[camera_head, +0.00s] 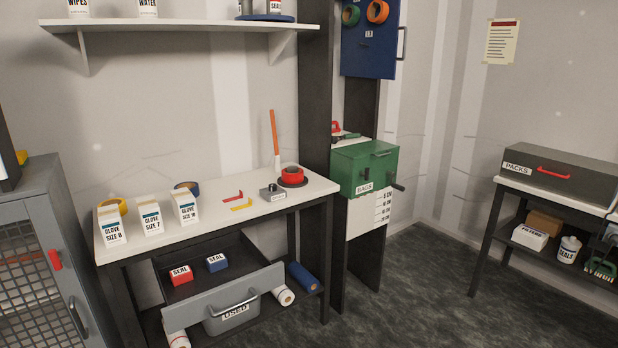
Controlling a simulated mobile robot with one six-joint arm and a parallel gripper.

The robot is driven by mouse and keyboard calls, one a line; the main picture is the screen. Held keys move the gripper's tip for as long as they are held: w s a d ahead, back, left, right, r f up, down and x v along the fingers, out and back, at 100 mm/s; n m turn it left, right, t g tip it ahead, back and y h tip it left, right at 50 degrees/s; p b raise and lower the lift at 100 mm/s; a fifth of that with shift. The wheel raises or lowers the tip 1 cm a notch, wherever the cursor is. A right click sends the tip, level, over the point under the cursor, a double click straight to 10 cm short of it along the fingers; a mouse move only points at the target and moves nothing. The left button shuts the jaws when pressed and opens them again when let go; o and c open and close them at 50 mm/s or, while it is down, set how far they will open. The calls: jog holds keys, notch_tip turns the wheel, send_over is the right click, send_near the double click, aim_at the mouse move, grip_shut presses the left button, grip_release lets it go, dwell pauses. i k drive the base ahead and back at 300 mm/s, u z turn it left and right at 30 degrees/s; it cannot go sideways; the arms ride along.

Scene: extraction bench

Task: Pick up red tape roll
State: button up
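A red tape roll (291,173) sits on a dark round base (293,183) near the right end of the white-topped bench (235,213). It lies flat with its hole facing up, and nothing visibly covers it. My gripper is not in view.
An orange-handled tool (275,133) stands just behind the roll, and a small grey box (272,193) sits to its left. A dark post (316,100) and a green box with a crank (364,167) stand to the right.

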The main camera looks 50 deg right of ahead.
aim_at(299, 176)
jog(key=z, duration=4.45)
jog(key=i, duration=0.1)
jog(key=u, duration=2.95)
jog(key=k, duration=0.9)
jog(key=u, duration=0.15)
jog(key=i, duration=0.7)
